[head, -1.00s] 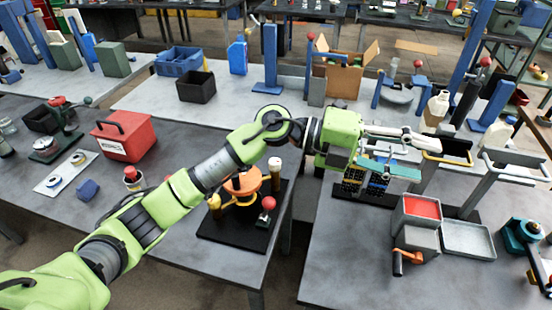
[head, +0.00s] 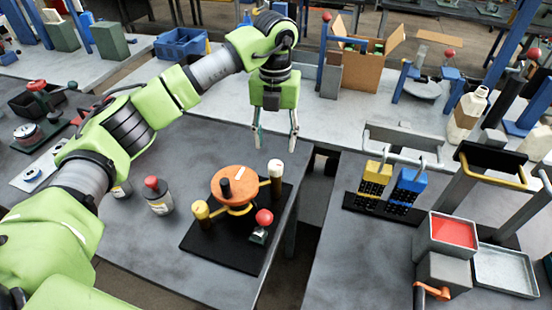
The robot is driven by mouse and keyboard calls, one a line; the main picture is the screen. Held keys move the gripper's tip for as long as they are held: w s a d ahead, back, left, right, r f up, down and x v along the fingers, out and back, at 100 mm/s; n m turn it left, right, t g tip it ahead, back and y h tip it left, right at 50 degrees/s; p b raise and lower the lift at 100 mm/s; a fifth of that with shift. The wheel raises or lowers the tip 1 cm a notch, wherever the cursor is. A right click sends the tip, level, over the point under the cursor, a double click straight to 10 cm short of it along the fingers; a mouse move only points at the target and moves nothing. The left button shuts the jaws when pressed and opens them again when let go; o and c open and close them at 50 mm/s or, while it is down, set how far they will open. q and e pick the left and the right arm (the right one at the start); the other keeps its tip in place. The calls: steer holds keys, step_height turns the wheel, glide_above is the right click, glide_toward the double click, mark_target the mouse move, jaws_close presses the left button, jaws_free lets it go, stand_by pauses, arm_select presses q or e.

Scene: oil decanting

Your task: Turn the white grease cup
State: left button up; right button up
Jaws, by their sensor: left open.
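The white grease cup (head: 276,167) stands upright on an arm at the far right side of an orange-topped device. That device has an orange disc (head: 232,181) with a dark knob and sits on a black base plate (head: 215,252). A yellow cup (head: 201,211) stands at its left side and a red ball knob (head: 264,217) at its front right. My left gripper (head: 275,143) points down with its fingers spread, empty, just above the white cup in the picture. The cup's top shows just below the gap between the fingertips. My right gripper is not in view.
A red-capped bottle (head: 158,196) stands left of the device. The table's right edge lies close by, with a gap before the right table. There, yellow (head: 374,178) and blue (head: 409,186) blocks and a red-lined box (head: 453,232) stand. A cardboard box (head: 363,70) stands behind.

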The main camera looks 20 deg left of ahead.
mark_target(276, 165)
arm_select(q)
step_height(276, 165, down, 7)
steer(key=shift+f+p, duration=0.2)
steer(key=shift+p, duration=0.8)
steer(key=shift+f, duration=0.45)
steer(key=c, duration=1.1)
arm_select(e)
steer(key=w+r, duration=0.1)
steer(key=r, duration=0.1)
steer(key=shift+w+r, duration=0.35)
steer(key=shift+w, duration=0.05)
